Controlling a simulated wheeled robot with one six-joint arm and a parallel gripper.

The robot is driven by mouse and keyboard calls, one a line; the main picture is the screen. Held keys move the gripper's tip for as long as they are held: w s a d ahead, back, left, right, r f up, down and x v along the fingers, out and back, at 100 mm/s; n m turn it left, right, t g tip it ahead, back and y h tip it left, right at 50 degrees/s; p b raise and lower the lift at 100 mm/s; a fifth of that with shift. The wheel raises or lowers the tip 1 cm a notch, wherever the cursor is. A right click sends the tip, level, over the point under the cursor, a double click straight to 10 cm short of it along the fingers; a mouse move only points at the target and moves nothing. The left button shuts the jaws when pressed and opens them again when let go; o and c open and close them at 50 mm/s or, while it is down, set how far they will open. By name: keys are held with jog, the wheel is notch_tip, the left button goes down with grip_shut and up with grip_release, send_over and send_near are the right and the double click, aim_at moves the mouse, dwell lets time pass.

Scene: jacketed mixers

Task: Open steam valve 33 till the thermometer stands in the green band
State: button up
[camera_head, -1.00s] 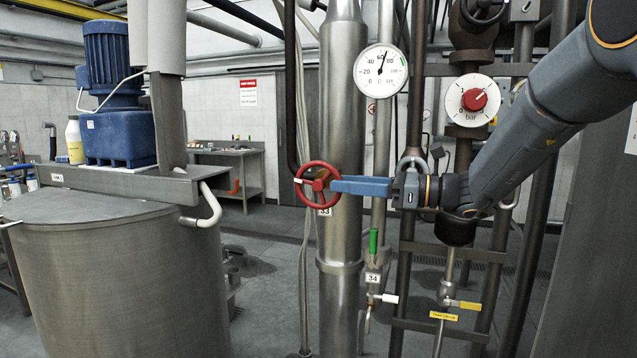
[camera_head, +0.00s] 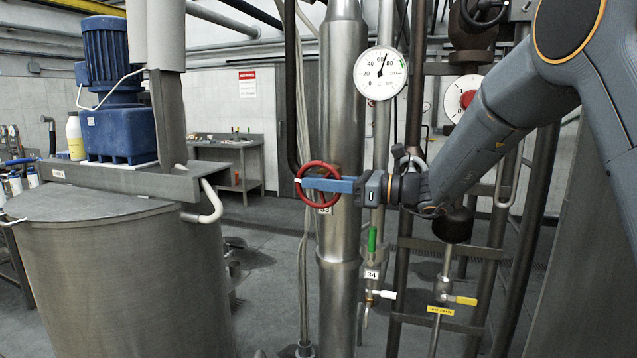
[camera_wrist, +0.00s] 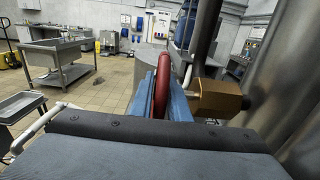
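Steam valve 33's red handwheel (camera_head: 332,205) sits on the steel column, with the "33" tag below it. My gripper (camera_head: 308,184) reaches it from the right, its blue fingers lying across the wheel and hiding the hub. In the wrist view the fingers lie close on both sides of the red rim (camera_wrist: 161,85), with no clear gap, so the gripper looks shut on it. The brass valve body (camera_wrist: 215,97) is right of the fingers. The round white thermometer (camera_head: 380,73) above right has its needle near 60, almost straight up. Its green band is at the right edge, away from the needle.
The steel column (camera_head: 342,120) stands right behind the wheel. Valve 34 with a green handle (camera_head: 372,240) is below right. A steel mixer tank (camera_head: 115,280) fills the left. Floor shows between tank and column.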

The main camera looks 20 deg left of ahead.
grip_shut()
jog(key=shift+r+h+p, duration=0.1)
jog(key=shift+h+p, duration=0.2)
jog(key=shift+p, duration=0.15)
jog(key=shift+a+r+h+p, duration=0.1)
jog(key=shift+h+p, duration=0.5)
jog(key=shift+p, duration=0.2)
jog(key=h+p, duration=0.3)
jog(key=p, duration=0.1)
jog(key=shift+a+p, duration=0.1)
jog(key=shift+p, duration=0.2)
jog(key=shift+f+h+p, duration=0.25)
jog(key=shift+h+p, duration=0.95)
jog(key=shift+h, duration=0.2)
jog(key=o, duration=0.7)
grip_release()
